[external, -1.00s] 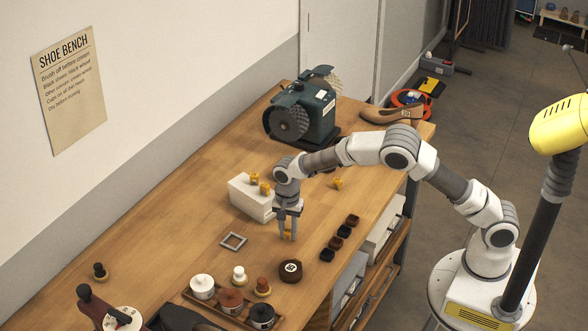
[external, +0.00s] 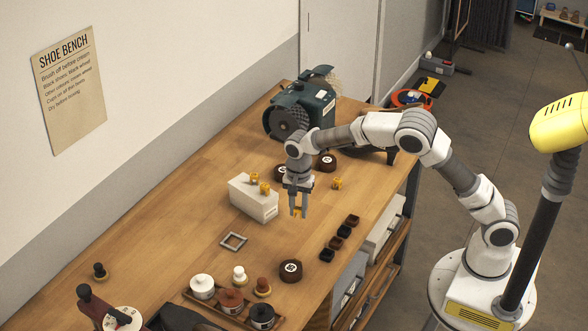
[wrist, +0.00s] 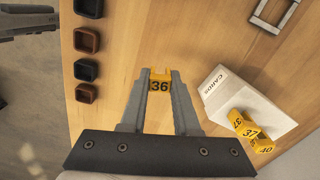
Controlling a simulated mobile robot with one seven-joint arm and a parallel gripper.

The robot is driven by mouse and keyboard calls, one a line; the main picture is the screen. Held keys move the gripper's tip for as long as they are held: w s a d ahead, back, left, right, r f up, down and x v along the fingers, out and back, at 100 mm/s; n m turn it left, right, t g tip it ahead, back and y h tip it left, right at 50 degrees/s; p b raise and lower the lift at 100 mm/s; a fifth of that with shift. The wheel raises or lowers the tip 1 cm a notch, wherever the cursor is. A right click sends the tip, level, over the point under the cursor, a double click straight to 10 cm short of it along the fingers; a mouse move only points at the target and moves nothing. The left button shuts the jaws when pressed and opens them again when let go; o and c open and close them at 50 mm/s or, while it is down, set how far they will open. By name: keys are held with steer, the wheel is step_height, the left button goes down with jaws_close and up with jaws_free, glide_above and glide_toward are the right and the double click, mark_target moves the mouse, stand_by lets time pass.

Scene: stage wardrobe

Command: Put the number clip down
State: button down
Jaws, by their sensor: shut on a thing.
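My gripper (external: 299,213) is shut on a yellow number clip (wrist: 160,79) marked 36, held between its fingertips in the wrist view. In the external view the clip (external: 298,211) shows small between the fingers, over the bench to the right of the white cards box. I cannot tell exactly how far it is above the wood. Other yellow number clips stand on the white box (external: 249,203); in the wrist view these clips (wrist: 249,130) read 37, 40 and another number. One more yellow clip (external: 337,183) stands on the bench to the right of my gripper.
Small dark and brown cups (external: 340,231) line the bench's front edge. A grey square frame (external: 233,241), a round dark tin (external: 291,269) and a tray of polish (external: 230,299) are nearer. A green brushing machine (external: 310,108) stands behind. Bare wood lies between box and cups.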

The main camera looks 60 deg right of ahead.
steer(key=s+d+r, duration=0.3)
steer(key=d+r, duration=0.2)
steer(key=d, duration=0.2)
steer(key=shift+s+d+f+n, duration=0.9)
steer(key=shift+s+d+n, duration=0.4)
steer(key=shift+n, duration=1.25)
steer(key=shift+s+d+f+n, duration=0.9)
steer(key=shift+d+n, duration=0.55)
steer(key=shift+n, duration=1.15)
steer(key=shift+s+d+f+n, duration=0.85)
steer(key=shift+s+d+n, duration=0.45)
steer(key=shift+n, duration=1.25)
steer(key=shift+w, duration=0.15)
steer(key=shift+w+a+r+m, duration=0.25)
steer(key=shift+w+m, duration=0.1)
steer(key=shift+m, duration=0.25)
steer(key=w+a+r+m, duration=0.4)
steer(key=w+a+m, duration=0.2)
steer(key=m, duration=0.8)
steer(key=shift+w+a+r, duration=0.2)
steer(key=shift+a, duration=0.5)
